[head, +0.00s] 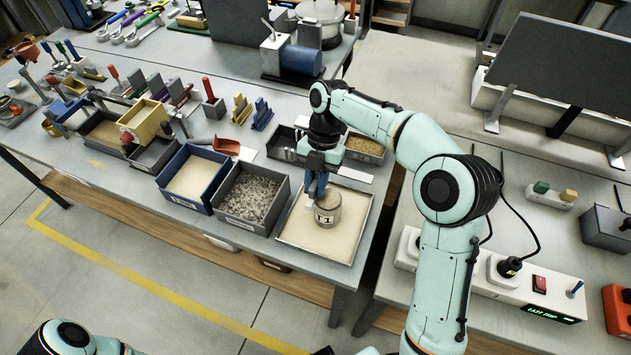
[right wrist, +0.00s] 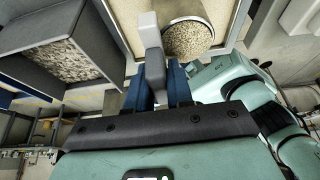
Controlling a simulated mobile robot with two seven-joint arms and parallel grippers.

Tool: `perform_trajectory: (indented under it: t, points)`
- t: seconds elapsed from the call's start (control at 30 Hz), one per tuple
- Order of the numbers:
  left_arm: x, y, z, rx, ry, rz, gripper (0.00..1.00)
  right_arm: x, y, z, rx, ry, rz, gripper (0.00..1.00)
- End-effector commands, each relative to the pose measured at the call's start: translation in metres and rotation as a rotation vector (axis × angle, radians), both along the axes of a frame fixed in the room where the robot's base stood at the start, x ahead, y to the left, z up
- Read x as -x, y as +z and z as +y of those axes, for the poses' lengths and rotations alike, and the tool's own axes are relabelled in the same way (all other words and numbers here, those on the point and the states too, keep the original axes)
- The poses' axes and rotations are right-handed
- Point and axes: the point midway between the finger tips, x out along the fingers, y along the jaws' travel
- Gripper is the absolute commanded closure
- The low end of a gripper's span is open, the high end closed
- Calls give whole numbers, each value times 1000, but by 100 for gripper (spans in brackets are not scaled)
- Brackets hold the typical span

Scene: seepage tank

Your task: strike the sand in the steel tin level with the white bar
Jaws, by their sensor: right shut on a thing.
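The steel tin (head: 327,208), labelled T1, stands upright in a shallow tray (head: 353,262) of pale sand. In the right wrist view the tin (right wrist: 188,39) shows a speckled grey-brown sand surface inside its rim. My right gripper (head: 317,185) is above and beside the tin. In the right wrist view its blue fingers (right wrist: 164,82) are shut on the white bar (right wrist: 152,48). The bar appears beside the tin's rim; I cannot tell whether they touch. The gripper partly hides the tin in the head view. My left gripper is out of view.
A grey bin of gravel (head: 276,222) and a blue bin of sand (head: 214,198) stand left of the tray. Smaller bins sit behind it. A red scoop (head: 227,146) lies farther back. The bench's front edge is close to the tray.

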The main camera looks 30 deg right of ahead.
Motion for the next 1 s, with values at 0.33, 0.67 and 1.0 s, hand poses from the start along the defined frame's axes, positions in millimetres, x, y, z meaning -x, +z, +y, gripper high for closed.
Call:
perform_trajectory:
  t: [0.33,0.67,1.0]
  points:
    - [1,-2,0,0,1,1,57,0,-6,0,1,0,1,100]
    - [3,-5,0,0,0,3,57,4,-7,-4,-1,-1,2,100]
    - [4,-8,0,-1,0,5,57,11,-7,-10,-5,0,7,100]
